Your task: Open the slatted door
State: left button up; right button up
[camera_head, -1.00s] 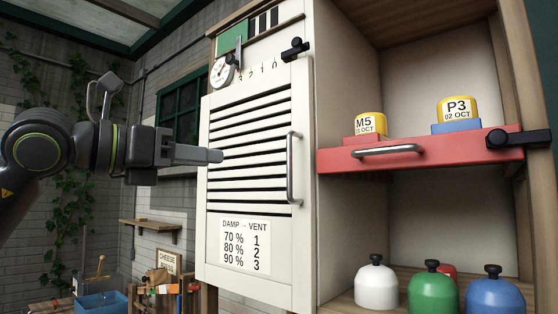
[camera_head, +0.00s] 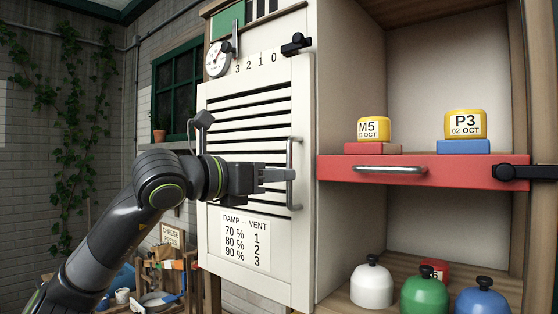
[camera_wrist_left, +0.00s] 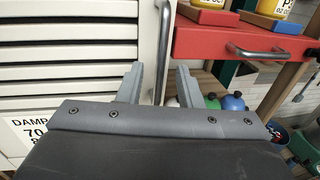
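The white slatted door (camera_head: 250,150) stands shut on the left side of the cabinet. Its vertical metal bar handle (camera_head: 293,152) is on the door's right edge. My left gripper (camera_head: 284,175) reaches across the door's front, its fingertips at the handle. In the left wrist view my left gripper (camera_wrist_left: 160,85) is open, with visible gaps around the handle (camera_wrist_left: 163,45), which lies between the fingers. A black latch (camera_head: 296,44) sits above the door's top right corner. My right gripper is not in view.
A red drawer (camera_head: 340,173) with a handle is right of the door, with yellow jars (camera_head: 465,125) above it. White, green and blue domed jars (camera_head: 372,284) stand on the shelf below. A dial (camera_head: 218,60) and number scale are above the door.

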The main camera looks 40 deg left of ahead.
pick_arm(q)
jog(key=shift+w+d+p, duration=0.2)
jog(key=shift+w+p, duration=0.1)
jog(key=shift+w, duration=0.4)
jog(key=shift+c, duration=0.4)
grip_shut()
